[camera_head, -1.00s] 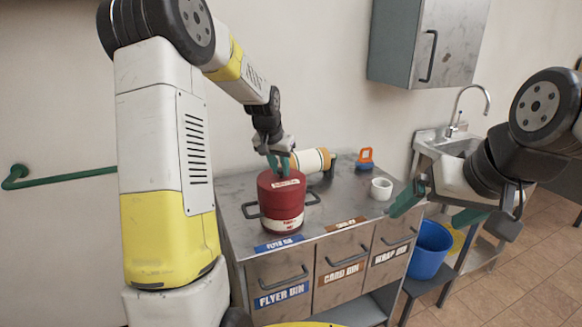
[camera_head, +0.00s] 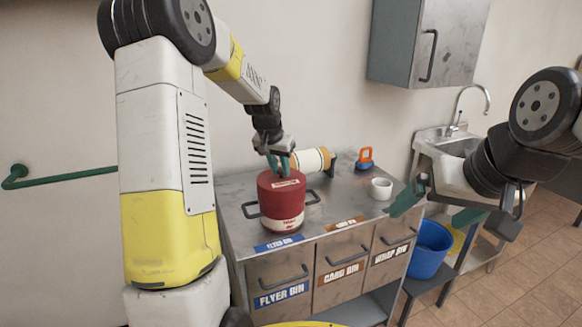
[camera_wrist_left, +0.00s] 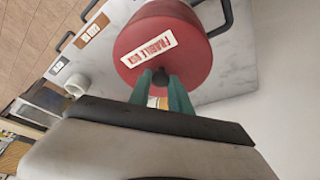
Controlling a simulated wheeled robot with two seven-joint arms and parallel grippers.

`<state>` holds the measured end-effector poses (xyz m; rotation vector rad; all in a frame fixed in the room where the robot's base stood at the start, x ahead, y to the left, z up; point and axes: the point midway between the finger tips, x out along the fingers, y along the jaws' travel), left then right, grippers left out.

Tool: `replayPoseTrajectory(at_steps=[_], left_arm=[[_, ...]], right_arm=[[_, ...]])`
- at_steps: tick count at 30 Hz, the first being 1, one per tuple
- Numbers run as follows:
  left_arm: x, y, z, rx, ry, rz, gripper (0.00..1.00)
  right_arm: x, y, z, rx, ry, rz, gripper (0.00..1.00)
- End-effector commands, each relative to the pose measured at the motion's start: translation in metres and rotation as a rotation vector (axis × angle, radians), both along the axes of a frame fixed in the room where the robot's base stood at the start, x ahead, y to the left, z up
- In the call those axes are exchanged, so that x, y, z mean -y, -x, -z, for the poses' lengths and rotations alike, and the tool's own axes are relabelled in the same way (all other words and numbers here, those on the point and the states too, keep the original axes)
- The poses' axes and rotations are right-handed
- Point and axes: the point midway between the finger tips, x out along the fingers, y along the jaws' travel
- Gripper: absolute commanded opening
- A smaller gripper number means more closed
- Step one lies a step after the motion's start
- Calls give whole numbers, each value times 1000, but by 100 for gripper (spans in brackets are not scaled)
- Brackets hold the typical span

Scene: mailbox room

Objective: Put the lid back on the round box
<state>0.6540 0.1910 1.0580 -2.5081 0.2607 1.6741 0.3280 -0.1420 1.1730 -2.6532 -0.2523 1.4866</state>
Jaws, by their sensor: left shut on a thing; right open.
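The round box (camera_head: 283,223) stands upright on the metal counter, with a pale band low on its side. Its red lid (camera_head: 279,190) is on top of it; whether it is fully seated I cannot tell. The lid also fills the top of the left wrist view (camera_wrist_left: 185,38), with a white FRAGILE label and a dark knob (camera_wrist_left: 160,76). My left gripper (camera_head: 279,168) is above the lid, its green fingers shut on the knob. My right gripper (camera_head: 437,208) is open and empty, right of the counter's front corner.
On the counter (camera_head: 345,205), a cream and orange cylinder (camera_head: 311,160) lies behind the box. A white cup (camera_head: 381,188) and an orange-and-blue object (camera_head: 365,160) stand to the right. A blue bucket (camera_head: 430,250) and a sink (camera_head: 455,146) are further right.

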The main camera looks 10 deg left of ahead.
Motion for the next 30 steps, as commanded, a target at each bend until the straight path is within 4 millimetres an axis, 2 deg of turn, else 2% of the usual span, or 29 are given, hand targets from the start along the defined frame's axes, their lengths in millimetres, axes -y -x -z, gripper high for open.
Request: replayPoseTrajectory(at_steps=[26, 27, 30], left_arm=[[0, 0, 2, 0, 0, 0, 0], [0, 0, 2, 0, 0, 0, 32], [0, 0, 2, 0, 0, 0, 50]], right_arm=[[0, 0, 0, 0, 0, 0, 93], [0, 0, 0, 0, 0, 0, 93], [0, 0, 0, 0, 0, 0, 93]])
